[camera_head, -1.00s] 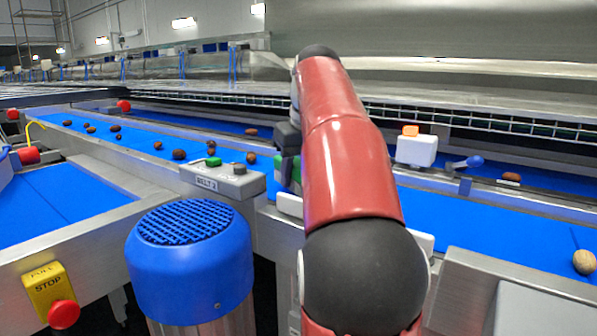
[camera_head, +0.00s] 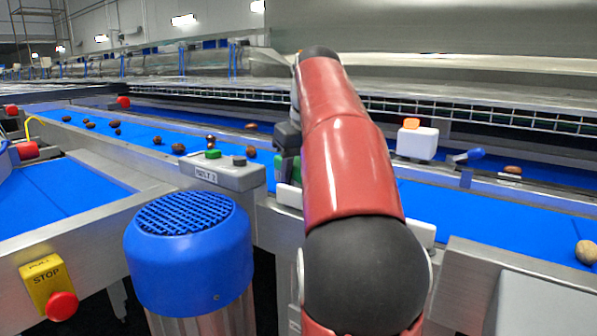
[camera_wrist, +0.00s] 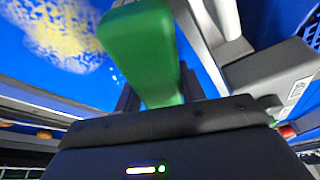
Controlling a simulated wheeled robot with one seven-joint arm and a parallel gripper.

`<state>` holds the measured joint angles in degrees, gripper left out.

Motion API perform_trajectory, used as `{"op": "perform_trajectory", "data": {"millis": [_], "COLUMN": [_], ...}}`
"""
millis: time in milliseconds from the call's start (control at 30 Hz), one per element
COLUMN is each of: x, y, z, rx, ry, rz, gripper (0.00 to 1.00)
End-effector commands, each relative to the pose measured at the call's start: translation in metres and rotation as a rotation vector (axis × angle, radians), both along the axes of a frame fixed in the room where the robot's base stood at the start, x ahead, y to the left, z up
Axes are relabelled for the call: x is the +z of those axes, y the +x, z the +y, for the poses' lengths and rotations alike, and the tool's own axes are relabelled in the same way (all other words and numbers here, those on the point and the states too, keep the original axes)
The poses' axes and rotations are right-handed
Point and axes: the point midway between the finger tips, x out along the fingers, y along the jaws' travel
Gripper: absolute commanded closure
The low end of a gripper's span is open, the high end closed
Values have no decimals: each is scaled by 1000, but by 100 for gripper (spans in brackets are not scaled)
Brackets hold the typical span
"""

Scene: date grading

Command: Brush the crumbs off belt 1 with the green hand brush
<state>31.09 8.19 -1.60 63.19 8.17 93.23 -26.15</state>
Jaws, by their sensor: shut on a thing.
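My gripper (camera_wrist: 158,92) is shut on the green hand brush (camera_wrist: 145,45); its handle fills the middle of the wrist view. In the head view, my gripper (camera_head: 288,138) is partly hidden behind my red arm, with a bit of green brush (camera_head: 279,168) showing below it, over the blue belt. A pale yellow patch of crumbs (camera_wrist: 62,32) lies on the blue belt (camera_wrist: 20,65) at the upper left of the wrist view. The bristles are not visible, so I cannot tell whether they touch the belt.
A grey control box (camera_head: 225,175) with a green button stands left of my arm. A blue motor (camera_head: 188,250) and a yellow stop box (camera_head: 48,285) are in front. Several dates lie along the belt. A white box (camera_head: 417,143) stands at right.

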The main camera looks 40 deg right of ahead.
Motion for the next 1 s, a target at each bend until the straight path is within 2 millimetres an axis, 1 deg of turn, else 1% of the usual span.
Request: {"op": "perform_trajectory", "data": {"millis": [267, 333, 633, 900, 1000], "x": [5, 1, 1, -1, -1], "y": [6, 9, 14, 21, 23], "z": [-18, -25, -39, -62, -66], "rx": [-2, -3, -1, -2, -2], "ry": [1, 1, 0, 0, 0], "rz": [2, 2, 0, 1, 1], "gripper": [90, 90, 90, 90, 90]}}
